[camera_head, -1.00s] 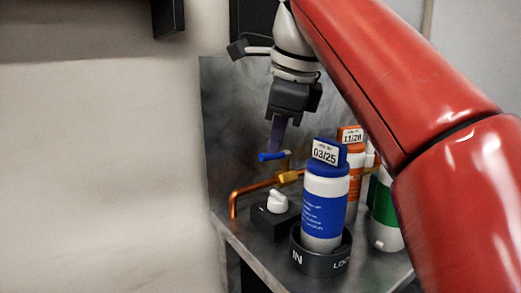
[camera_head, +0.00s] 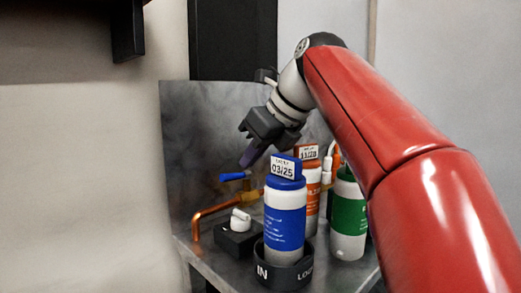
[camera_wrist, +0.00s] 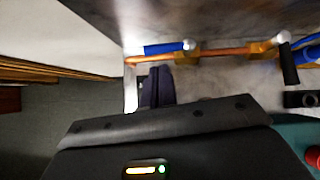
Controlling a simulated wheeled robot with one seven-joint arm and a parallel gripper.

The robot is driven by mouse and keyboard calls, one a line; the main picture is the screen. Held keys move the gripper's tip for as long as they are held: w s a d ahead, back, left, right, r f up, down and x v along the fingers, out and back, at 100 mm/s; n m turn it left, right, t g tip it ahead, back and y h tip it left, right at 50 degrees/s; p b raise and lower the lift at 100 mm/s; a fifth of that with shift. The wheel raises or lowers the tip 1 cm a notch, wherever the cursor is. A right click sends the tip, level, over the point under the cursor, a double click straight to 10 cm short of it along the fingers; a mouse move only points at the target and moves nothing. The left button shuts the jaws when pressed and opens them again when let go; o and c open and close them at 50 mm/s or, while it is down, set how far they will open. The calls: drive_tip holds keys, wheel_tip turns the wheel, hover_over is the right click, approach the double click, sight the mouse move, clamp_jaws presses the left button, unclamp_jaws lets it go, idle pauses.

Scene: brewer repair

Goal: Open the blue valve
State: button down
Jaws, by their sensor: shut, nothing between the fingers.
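The blue valve handle (camera_head: 232,177) sits on a brass fitting on the copper pipe and points left in the head view. In the wrist view the blue handle (camera_wrist: 163,48) lies nearly parallel to the pipe. My gripper (camera_head: 247,160) is shut and empty, tilted, with its tips just above and to the right of the handle. I cannot tell the exact depth between tips and handle.
A blue-labelled bottle (camera_head: 285,220) stands in a black ring holder (camera_head: 285,275) in front of the valve. Orange (camera_head: 310,195) and green (camera_head: 348,220) bottles stand to the right. A black box with a white knob (camera_head: 240,220) sits below the pipe. A metal panel (camera_head: 190,140) stands behind.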

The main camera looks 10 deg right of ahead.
sight(231, 175)
drive_tip(key=shift+b+x, duration=0.35)
drive_tip(key=shift+x, duration=1.55)
drive_tip(key=shift+r, duration=0.1)
drive_tip(key=shift+w+a+p, duration=0.15)
drive_tip(key=shift+a+p, duration=0.1)
drive_tip(key=shift+p, duration=0.4)
drive_tip(key=shift+w+a+p, duration=0.15)
drive_tip(key=shift+a+p, duration=0.05)
drive_tip(key=shift+p, duration=0.15)
drive_tip(key=shift+w+a, duration=0.1)
